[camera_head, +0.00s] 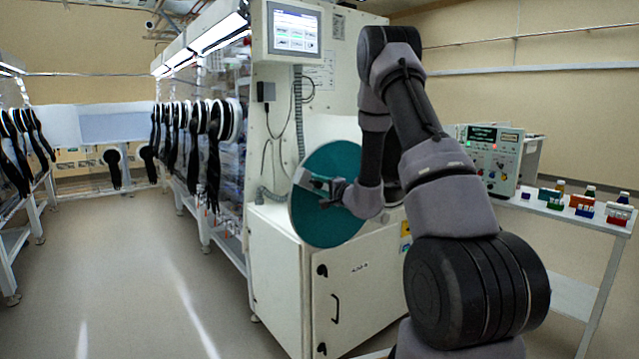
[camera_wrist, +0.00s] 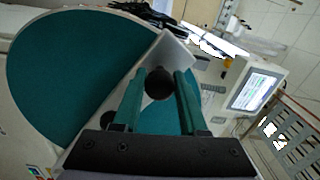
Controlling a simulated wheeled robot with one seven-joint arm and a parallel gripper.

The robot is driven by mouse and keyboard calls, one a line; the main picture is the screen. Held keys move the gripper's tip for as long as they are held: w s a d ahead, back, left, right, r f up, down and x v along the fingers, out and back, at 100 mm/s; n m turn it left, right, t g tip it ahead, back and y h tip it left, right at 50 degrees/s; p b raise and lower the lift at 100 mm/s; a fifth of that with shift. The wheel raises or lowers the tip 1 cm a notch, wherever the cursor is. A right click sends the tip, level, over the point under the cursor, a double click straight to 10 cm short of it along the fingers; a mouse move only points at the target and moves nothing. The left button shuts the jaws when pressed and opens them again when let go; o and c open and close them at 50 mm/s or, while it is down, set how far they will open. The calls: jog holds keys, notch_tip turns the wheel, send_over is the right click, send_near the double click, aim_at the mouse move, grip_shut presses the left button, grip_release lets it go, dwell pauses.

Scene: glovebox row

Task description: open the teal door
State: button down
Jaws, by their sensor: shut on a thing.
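The teal door (camera_head: 328,222) is a large round disc at the front of the white cabinet, above its lower cupboard. A pale bar (camera_head: 301,180) crosses its left part. My gripper (camera_head: 318,186) is at this bar, in front of the disc. In the wrist view, the teal door (camera_wrist: 70,75) fills the left, and the pale bar (camera_wrist: 177,52) runs up between my fingers. A dark round knob (camera_wrist: 158,83) sits between the fingertips of my gripper (camera_wrist: 160,78), which is shut on it. I cannot tell how far the door stands from its opening.
The white lower cupboard (camera_head: 350,290) stands below the disc. A screen panel (camera_head: 293,31) is above, also in the wrist view (camera_wrist: 255,92). A row of gloveboxes with black gloves (camera_head: 195,135) lies left. A side table (camera_head: 560,209) with small boxes stands right. The left floor is clear.

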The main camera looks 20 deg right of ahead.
jog(key=shift+d, duration=0.1)
jog(key=shift+c, duration=2.3)
grip_release()
jog(key=v, duration=1)
jog(key=shift+s, duration=0.35)
jog(key=shift+d, duration=0.15)
